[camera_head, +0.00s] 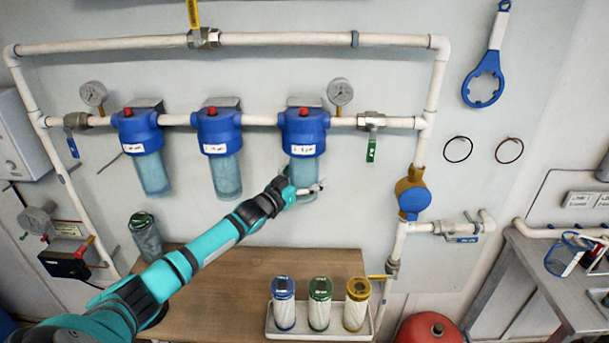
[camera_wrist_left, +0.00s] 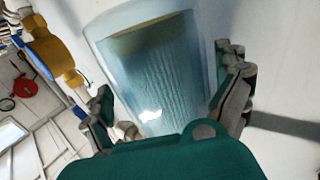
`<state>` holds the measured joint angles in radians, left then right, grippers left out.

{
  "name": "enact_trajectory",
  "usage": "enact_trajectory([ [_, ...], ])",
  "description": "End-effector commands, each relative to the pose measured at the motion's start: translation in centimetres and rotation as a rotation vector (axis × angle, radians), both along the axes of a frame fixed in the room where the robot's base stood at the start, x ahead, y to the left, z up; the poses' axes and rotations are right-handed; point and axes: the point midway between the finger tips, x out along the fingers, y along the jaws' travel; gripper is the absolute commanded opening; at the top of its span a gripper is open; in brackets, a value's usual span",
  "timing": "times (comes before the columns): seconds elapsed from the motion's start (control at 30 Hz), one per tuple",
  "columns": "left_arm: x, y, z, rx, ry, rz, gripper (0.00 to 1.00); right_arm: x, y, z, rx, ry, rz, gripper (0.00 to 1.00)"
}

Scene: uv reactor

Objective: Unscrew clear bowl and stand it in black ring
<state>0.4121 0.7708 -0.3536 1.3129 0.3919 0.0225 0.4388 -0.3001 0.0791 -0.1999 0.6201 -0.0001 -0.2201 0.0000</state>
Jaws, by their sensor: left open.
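Three clear bowls hang under blue filter heads on the pipe: the left bowl (camera_head: 153,174), the middle bowl (camera_head: 226,176) and the right bowl (camera_head: 304,172). My left gripper (camera_head: 306,189) is at the lower part of the right bowl. In the left wrist view the clear bowl (camera_wrist_left: 155,70) stands between the two open fingers of the gripper (camera_wrist_left: 172,90), with a pleated cartridge visible inside. Whether the fingers touch it I cannot tell. A thin black ring (camera_head: 458,149) is on the wall at right; I cannot tell if it is the task's ring. My right gripper is out of view.
A wooden bench (camera_head: 200,310) lies below. A white tray (camera_head: 270,328) holds cartridges with blue, green and yellow caps. A clear green-topped vessel (camera_head: 145,235) is at the bench's left. A blue wrench (camera_head: 486,75) and a red-brown ring (camera_head: 509,151) hang on the wall.

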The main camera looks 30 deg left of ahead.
Motion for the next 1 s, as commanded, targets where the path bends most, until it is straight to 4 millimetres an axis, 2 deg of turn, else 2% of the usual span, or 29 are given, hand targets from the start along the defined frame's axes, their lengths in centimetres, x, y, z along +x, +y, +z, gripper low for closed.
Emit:
enact_trajectory([
  [0.47,0.0,-0.2,0.2,-0.006,-0.003,0.045,1.00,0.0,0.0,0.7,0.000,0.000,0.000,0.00],
  [0.77,0.0,-0.1,0.1,-0.010,0.001,0.213,1.00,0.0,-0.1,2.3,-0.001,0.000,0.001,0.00],
  [1.0,0.0,0.1,0.0,-0.004,0.001,0.315,1.00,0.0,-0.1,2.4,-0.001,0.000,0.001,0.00],
])
